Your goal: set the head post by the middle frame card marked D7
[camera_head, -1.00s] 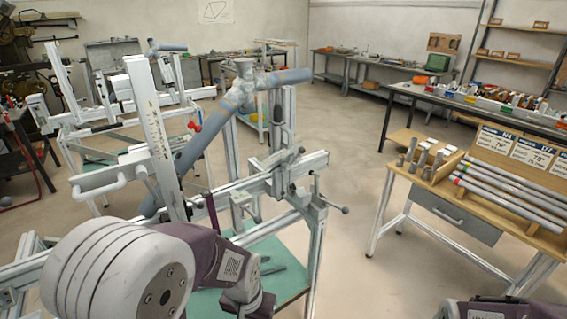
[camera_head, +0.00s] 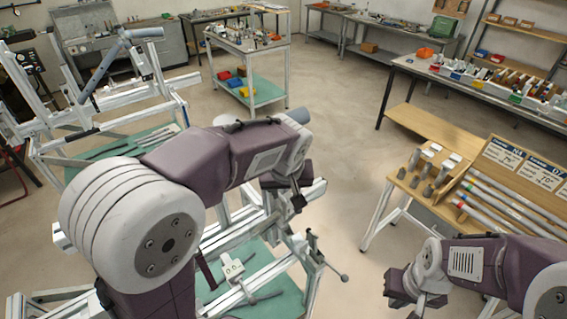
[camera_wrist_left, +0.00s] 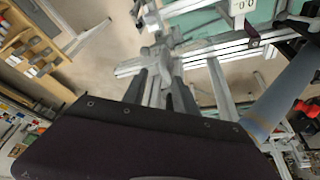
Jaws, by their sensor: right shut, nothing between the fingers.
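The card marked D7 (camera_head: 543,173) stands on the sloped wooden board at the right, right of the N4 card (camera_head: 505,155); its value reads 70°. The frame jig (camera_head: 285,262) is below my left arm, with a blue-grey tube end (camera_head: 298,115) showing past the arm. The head post is mostly hidden behind that arm. My left gripper (camera_head: 299,195) is over the jig; in the left wrist view its two dark fingers (camera_wrist_left: 157,92) stand apart, open, with grey jig metal beyond them. Whether they touch it I cannot tell. My right gripper (camera_head: 400,290) is shut and empty, low at the right.
A wooden bench holds metal pieces (camera_head: 422,172) and several long tubes (camera_head: 500,205). A second jig (camera_head: 110,110) stands at the left, and a cart (camera_head: 240,65) with coloured bins behind. Bare floor (camera_head: 345,165) lies between jig and bench.

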